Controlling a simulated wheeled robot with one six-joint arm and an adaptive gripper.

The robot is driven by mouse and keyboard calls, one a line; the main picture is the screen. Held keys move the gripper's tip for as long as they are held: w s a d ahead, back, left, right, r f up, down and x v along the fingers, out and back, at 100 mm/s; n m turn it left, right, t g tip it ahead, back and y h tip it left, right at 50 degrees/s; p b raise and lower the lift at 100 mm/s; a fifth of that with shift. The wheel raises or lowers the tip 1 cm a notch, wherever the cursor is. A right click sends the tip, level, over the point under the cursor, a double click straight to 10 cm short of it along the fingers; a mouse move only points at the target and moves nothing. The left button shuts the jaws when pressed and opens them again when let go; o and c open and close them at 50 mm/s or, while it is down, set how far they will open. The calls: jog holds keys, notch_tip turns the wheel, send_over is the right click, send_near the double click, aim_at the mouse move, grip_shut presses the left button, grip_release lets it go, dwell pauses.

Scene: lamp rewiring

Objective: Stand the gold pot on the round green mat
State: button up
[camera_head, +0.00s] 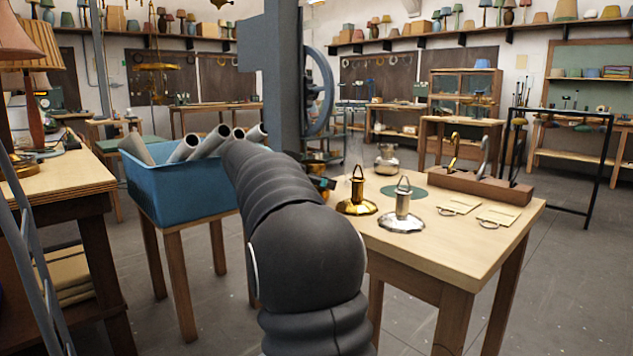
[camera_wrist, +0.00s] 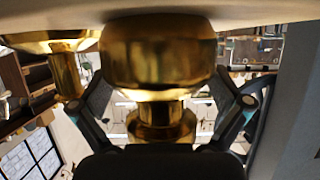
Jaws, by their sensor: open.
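In the wrist view, which is upside down, a gold pot (camera_wrist: 158,55) with a rounded body, narrow neck and flared lip stands on the table. My gripper (camera_wrist: 163,92) is open, with one finger on each side of the pot; I cannot tell whether they touch it. The round green mat (camera_head: 420,194) lies flat on the table, right of my gripper, partly behind a silver holder.
A gold wide-footed holder (camera_head: 357,207) and a silver one (camera_head: 402,223) stand between my gripper and the mat's front. A silver pot (camera_head: 386,163) stands behind the mat. A wooden rack (camera_head: 480,189) and flat cards (camera_head: 497,215) lie right. A blue bin (camera_head: 185,190) stands left.

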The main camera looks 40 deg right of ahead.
jog(key=v, duration=1.2)
jog(key=shift+r, duration=0.15)
